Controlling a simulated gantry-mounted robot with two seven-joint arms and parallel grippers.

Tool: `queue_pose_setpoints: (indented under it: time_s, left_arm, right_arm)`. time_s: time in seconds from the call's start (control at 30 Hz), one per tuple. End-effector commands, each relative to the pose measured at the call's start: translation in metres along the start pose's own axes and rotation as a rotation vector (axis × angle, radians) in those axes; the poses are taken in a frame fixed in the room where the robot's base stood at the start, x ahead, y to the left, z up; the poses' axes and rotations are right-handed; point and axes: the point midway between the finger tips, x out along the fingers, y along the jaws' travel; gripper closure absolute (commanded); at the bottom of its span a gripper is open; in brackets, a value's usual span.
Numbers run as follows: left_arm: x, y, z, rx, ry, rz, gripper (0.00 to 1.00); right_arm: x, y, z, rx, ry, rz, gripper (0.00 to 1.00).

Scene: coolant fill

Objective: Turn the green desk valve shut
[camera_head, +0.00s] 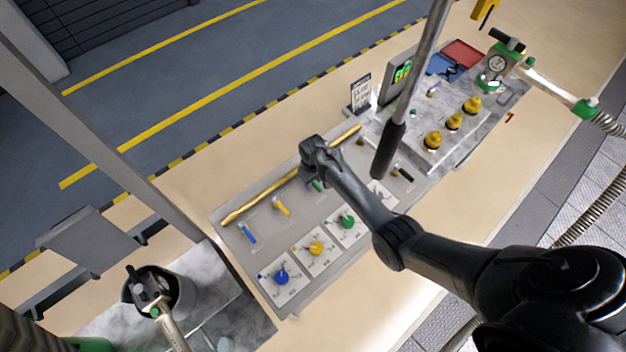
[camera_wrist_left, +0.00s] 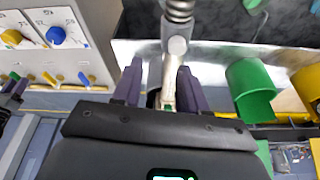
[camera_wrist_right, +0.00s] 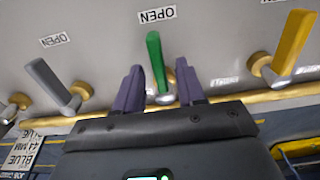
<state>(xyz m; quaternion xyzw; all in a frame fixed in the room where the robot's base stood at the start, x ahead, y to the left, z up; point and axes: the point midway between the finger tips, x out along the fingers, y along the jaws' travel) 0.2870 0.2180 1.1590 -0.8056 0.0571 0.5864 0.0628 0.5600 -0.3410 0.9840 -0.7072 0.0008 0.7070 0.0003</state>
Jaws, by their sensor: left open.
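The green desk valve is a green lever (camera_wrist_right: 154,58) on a round metal base at the brass pipe; it points at an OPEN label (camera_wrist_right: 157,14) in the right wrist view. My right gripper (camera_wrist_right: 160,70) is open, with its purple fingers on either side of the lever; contact is unclear. In the head view the lever is a small green patch (camera_head: 317,186) beside my right wrist, partly hidden.
A grey lever (camera_wrist_right: 52,82) and a yellow lever (camera_wrist_right: 292,42) flank the green one. The brass pipe (camera_head: 250,205) runs along the desk's back. Blue, yellow and green dials (camera_head: 347,222) sit in front. A nozzle (camera_head: 160,310) stands in a black bucket (camera_head: 184,291) at lower left.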

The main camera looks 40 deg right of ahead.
Motion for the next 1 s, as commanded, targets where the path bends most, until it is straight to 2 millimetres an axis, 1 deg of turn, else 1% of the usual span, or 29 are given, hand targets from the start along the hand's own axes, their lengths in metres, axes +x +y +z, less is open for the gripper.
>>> queue_pose_setpoints:
  time_s: [0.1,0.13,0.37,0.77,0.87,1.0]
  left_arm:
    - [0.0,0.0,0.0,0.0,0.0,0.0,0.57]
    - [0.0,0.0,0.0,0.0,0.0,0.0,0.57]
    - [0.0,0.0,0.0,0.0,0.001,0.0,0.57]
    - [0.0,0.0,0.0,0.0,0.001,0.0,0.57]
    - [0.001,0.0,0.0,0.0,0.002,0.0,0.57]
    - [0.005,0.0,0.0,0.0,0.003,-0.001,0.57]
  right_arm:
    - [0.0,0.0,0.0,0.0,0.0,0.0,0.61]
    - [0.0,0.0,0.0,0.0,0.0,0.0,0.64]
    - [0.0,0.0,0.0,0.0,0.0,0.0,0.99]
    - [0.0,0.001,0.0,-0.001,0.0,0.0,1.0]
    - [0.0,0.005,-0.001,-0.008,0.0,0.0,1.0]
    - [0.001,0.017,-0.004,-0.034,0.0,0.0,1.0]
